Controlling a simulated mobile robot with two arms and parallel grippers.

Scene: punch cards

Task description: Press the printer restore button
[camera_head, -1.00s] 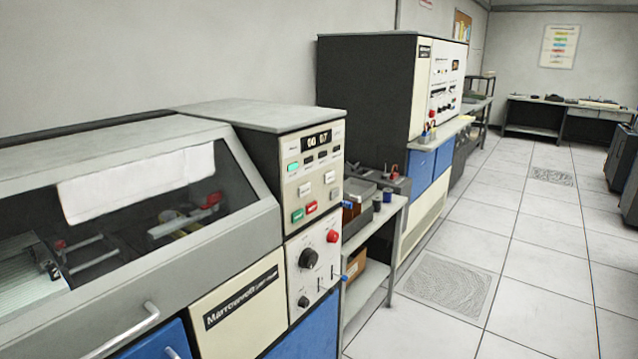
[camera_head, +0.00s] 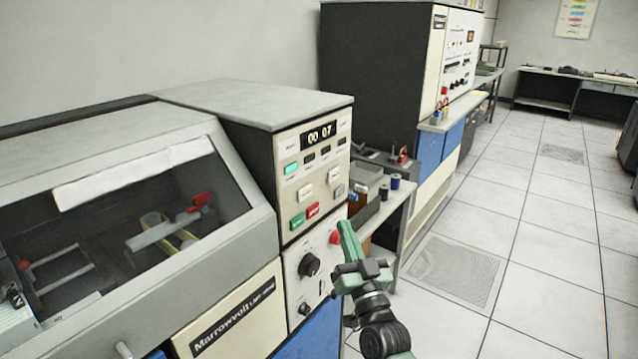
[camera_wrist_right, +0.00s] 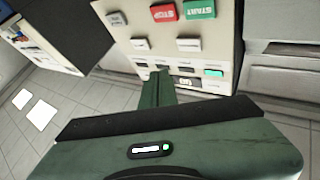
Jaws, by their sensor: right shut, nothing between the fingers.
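The printer's control panel (camera_head: 318,160) has a lit green button (camera_head: 292,168), a green START button (camera_head: 298,221), a red STOP button (camera_head: 313,210) and several pale buttons, such as one pale button (camera_head: 304,192). I cannot read which one is the restore button. My right gripper (camera_head: 346,232) is shut and empty, raised near the panel's lower right edge. In the right wrist view its fingertips (camera_wrist_right: 158,76) overlap the panel, with START (camera_wrist_right: 199,9), STOP (camera_wrist_right: 163,13) and a pale button (camera_wrist_right: 188,45) beyond. Contact is not clear. My left gripper is out of view.
The printer's windowed cover (camera_head: 250,225) is at left. A black knob (camera_head: 309,264) and round red button (camera_head: 335,238) sit on the lower panel. A side bench (camera_head: 398,215) with trays stands behind my gripper. The tiled floor at right is clear.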

